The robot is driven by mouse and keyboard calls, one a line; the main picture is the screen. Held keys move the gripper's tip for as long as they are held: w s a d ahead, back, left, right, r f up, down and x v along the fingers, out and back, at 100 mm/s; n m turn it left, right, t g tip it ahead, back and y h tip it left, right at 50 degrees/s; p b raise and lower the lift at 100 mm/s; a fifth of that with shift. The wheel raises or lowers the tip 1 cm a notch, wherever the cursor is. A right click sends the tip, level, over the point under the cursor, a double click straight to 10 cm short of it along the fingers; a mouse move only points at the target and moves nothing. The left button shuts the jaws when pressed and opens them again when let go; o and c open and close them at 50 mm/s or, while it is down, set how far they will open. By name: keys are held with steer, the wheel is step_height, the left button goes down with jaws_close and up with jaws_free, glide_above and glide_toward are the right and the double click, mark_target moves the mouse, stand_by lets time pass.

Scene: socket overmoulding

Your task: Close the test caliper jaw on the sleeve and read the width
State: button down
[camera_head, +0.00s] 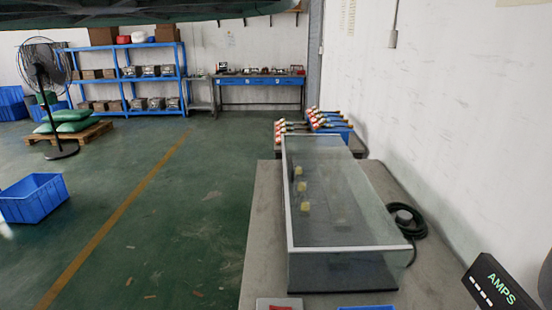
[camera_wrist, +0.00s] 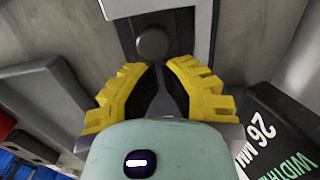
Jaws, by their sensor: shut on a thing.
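My gripper (camera_wrist: 157,72) shows in the wrist view with its yellow, dark-padded fingers drawn together around a dark round knob (camera_wrist: 152,41). The knob sits on a dark block in a pale frame, which looks like the caliper's moving jaw; the fingers hide the exact contact. I cannot make out the sleeve. The caliper and my gripper do not show in the head view.
A glass-walled tank (camera_head: 340,270) stands on the grey bench (camera_head: 262,215), with a coiled black cable (camera_head: 412,226) beside it. A black "AMPS" display (camera_head: 490,287) is at lower right.

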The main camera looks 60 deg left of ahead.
step_height(320, 180, up, 7)
steer(key=p, duration=0.3)
stand_by(0.5)
